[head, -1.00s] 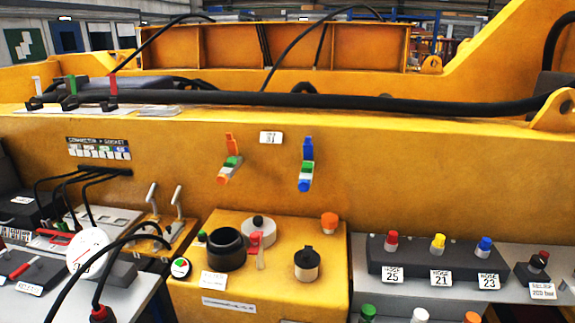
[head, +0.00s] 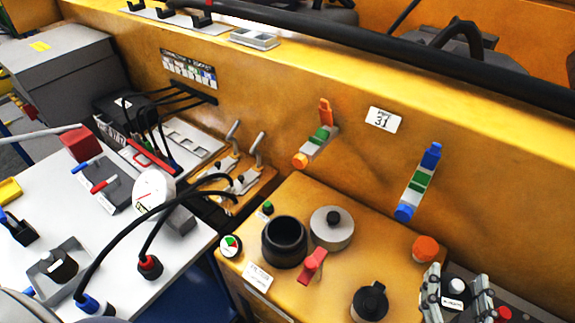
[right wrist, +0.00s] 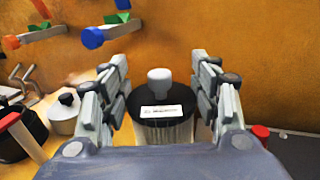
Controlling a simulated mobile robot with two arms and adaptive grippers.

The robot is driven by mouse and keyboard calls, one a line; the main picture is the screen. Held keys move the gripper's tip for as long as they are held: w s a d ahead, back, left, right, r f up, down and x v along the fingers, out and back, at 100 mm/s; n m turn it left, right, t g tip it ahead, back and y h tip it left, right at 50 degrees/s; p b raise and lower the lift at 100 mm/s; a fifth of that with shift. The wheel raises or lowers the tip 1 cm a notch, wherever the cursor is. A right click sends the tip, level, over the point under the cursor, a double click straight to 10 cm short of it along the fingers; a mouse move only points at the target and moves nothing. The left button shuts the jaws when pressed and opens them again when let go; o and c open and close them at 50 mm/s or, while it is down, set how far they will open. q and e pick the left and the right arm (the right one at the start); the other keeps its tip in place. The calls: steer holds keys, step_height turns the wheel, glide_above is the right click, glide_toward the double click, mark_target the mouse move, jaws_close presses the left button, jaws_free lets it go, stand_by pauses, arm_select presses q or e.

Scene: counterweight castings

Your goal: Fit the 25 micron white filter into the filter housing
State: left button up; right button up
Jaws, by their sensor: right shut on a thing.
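My right gripper (head: 455,300) is at the lower right of the head view, shut on a filter (head: 453,286). In the right wrist view the filter (right wrist: 165,130) sits upright between the fingers. It has a black cap, a pale grey knob, a white label and a whitish ribbed body. The label print is too small to read. The filter housing, an open black cup (head: 284,243), stands on the yellow block, left of the gripper. Its mouth faces up and its inside is dark. It also shows at the left of the right wrist view (right wrist: 30,125). My left gripper is not in view.
A round grey lid (head: 332,232) with a black knob and a red handle (head: 313,264) stand close beside the cup. A black-topped piece (head: 370,302) and an orange cap (head: 426,248) stand between cup and gripper. Orange and blue valve levers (head: 418,182) stick out from the wall.

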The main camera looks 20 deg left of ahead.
steer(key=shift+w+a+r+n+y+b, duration=0.2)
steer(key=shift+a+y+b, duration=0.1)
steer(key=shift+a, duration=0.2)
steer(key=shift+w+a+r+n+y+b, duration=0.1)
steer(key=shift+a+r+n+y+b, duration=0.15)
steer(key=shift+a, duration=0.2)
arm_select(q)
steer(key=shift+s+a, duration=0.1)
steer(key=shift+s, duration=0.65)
arm_select(e)
steer(key=w+a+r+n+g+y, duration=0.1)
steer(key=a+r+n+g+y, duration=0.1)
steer(key=a+n+g+y, duration=0.3)
steer(key=w+a+r+n+g+y, duration=0.1)
steer(key=a+n+g+y, duration=0.4)
steer(key=a+y, duration=0.5)
steer(key=shift+w+a+r+n+g, duration=0.35)
steer(key=shift+a+r+n, duration=0.35)
steer(key=shift+a+n, duration=0.55)
steer(key=shift+w+r+n+g+y, duration=0.1)
steer(key=shift+n+g+y, duration=0.2)
steer(key=shift+g+y, duration=0.2)
